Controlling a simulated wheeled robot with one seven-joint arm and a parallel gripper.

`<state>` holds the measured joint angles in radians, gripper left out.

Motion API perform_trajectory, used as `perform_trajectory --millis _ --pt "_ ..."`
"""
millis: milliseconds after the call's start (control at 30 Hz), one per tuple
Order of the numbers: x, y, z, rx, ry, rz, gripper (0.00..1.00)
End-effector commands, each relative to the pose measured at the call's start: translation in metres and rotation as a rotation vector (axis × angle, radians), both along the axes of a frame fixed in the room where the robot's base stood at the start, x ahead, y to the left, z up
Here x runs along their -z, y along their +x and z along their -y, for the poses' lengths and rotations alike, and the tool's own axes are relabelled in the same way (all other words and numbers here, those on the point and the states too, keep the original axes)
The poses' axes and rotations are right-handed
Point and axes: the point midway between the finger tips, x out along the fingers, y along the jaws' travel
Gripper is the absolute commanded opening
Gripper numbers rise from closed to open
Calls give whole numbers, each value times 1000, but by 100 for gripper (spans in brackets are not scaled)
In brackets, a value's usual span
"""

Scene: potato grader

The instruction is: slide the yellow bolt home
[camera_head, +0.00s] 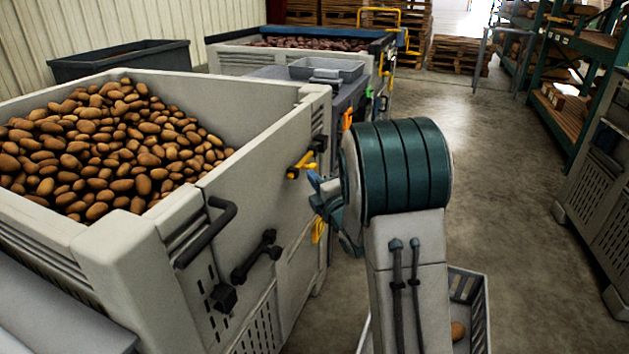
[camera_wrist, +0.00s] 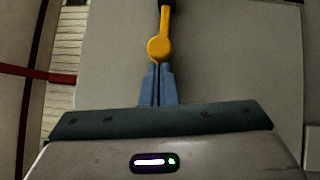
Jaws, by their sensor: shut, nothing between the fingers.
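The yellow bolt (camera_head: 302,164) sits on the side of the large grey potato bin, near its far corner, with a dark end piece. In the wrist view its yellow knob (camera_wrist: 159,48) and shaft run up to a dark fitting at the top edge. My gripper (camera_wrist: 158,72) has its two blue fingers together, with their tips right at the near side of the knob. I cannot tell whether they touch it. In the head view my gripper (camera_head: 314,188) is beside the bin wall, just below the bolt, partly hidden by my arm.
The grey bin (camera_head: 270,135) full of potatoes stands at left, with black handles (camera_head: 256,256) on its side. A grey crate (camera_head: 468,285) with a potato is on the floor below my arm. Shelving (camera_head: 560,90) lines the right. The floor between is clear.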

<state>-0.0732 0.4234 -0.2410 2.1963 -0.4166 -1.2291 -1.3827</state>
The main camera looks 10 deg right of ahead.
Motion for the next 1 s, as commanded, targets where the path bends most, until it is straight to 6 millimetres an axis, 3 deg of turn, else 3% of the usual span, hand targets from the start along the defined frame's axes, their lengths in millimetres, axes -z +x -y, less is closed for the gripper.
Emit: perform_trajectory --millis 267,600,1000 --pt "3 5 4 1 0 1 0" --pt "3 39 27 2 1 1 0" --pt "-1 43 31 5 0 3 0"
